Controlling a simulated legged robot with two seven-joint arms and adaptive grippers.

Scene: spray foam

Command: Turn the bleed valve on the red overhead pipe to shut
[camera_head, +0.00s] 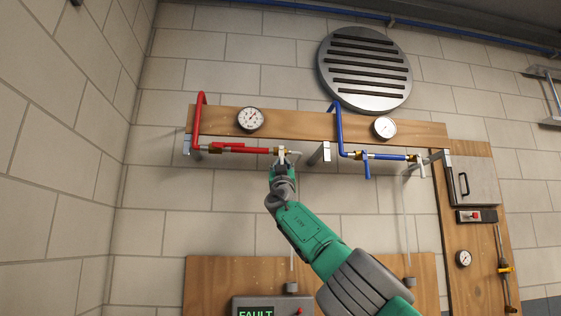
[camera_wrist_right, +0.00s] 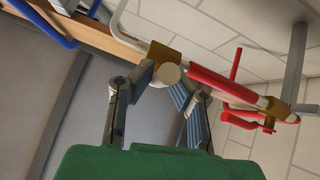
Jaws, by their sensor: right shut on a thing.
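The red pipe (camera_head: 198,118) comes down the wooden board on the left and runs right along its lower edge. At its right end sits the bleed valve (camera_head: 281,152), a brass body with a pale handle. My right gripper (camera_head: 283,168) reaches it from below. In the right wrist view the valve's brass body (camera_wrist_right: 165,51) and round pale knob (camera_wrist_right: 169,73) show at the fingertips. The fingers of my right gripper (camera_wrist_right: 163,88) are closed about the handle, which they partly hide. The handle's exact angle cannot be told. My left gripper is not in view.
A red lever valve (camera_head: 216,147) is on the same pipe, left of the gripper. A metal bracket (camera_head: 319,153) and a blue pipe (camera_head: 338,125) with its own valves are close on the right. Gauges (camera_head: 250,118) sit above. A panel reading FAULT (camera_head: 256,312) is below.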

